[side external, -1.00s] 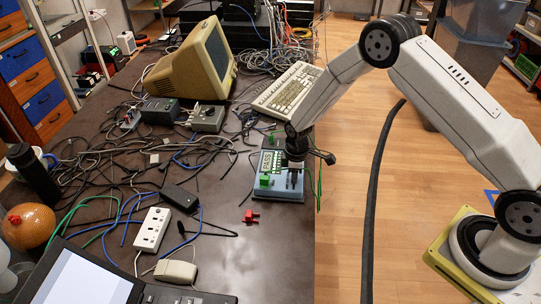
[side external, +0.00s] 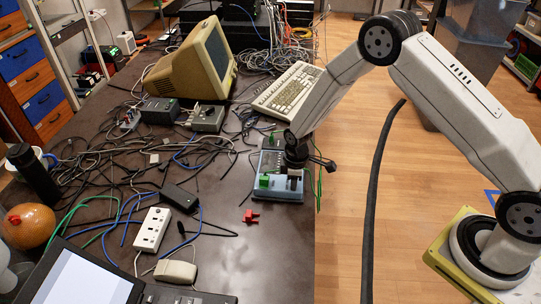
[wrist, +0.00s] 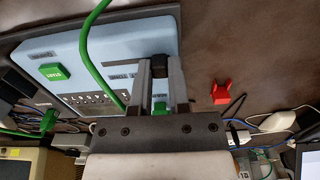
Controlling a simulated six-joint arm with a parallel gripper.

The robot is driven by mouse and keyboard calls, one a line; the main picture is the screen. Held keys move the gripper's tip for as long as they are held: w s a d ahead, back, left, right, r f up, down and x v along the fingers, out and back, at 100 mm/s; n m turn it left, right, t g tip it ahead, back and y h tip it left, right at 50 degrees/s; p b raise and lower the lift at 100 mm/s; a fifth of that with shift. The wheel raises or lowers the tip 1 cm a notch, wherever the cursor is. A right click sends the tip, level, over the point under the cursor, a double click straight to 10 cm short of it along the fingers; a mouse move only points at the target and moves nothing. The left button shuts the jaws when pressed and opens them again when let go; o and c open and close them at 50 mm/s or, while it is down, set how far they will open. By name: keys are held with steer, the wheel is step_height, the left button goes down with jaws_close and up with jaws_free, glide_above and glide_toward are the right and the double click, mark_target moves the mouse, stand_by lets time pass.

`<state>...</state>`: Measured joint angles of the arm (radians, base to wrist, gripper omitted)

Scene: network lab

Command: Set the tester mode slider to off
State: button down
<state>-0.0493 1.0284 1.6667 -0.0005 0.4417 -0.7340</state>
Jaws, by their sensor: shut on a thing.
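The light blue tester (side external: 277,188) lies on the dark table near its right edge. It also shows in the wrist view (wrist: 110,45), with printed labels, a row of ports and a green block. Its screen (side external: 270,160) looks dark in the side view. My gripper (side external: 296,172) is low over the tester's right part. In the wrist view, my gripper (wrist: 160,66) is shut on a small black slider knob (wrist: 160,61) at the tester's edge. The fingers hide the slider's track, and I cannot read its position marks.
A green cable (wrist: 85,45) crosses the tester close to my fingers. A red clip (side external: 251,216) lies on bare table beside the tester. A keyboard (side external: 288,90), grey boxes (side external: 208,118) and tangled cables lie behind and left.

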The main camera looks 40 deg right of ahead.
steer(key=c, duration=0.6)
jaws_free()
steer(key=shift+s, duration=0.1)
steer(key=shift+r, duration=3.85)
steer(key=shift+s+r, duration=0.2)
steer(key=shift+r, duration=0.25)
steer(key=s+r+m+t, duration=0.1)
steer(key=s+r+m, duration=0.2)
steer(key=s+r, duration=0.1)
steer(key=s+d+r+m, duration=0.1)
steer(key=s+r+m, duration=0.2)
steer(key=s, duration=0.4)
steer(key=s+d+r+m+t, duration=0.1)
steer(key=s+r+m, duration=0.2)
steer(key=s+r, duration=0.2)
steer(key=shift+s+d+r+t, duration=0.15)
steer(key=shift+s+t, duration=0.15)
steer(key=shift+s, duration=0.4)
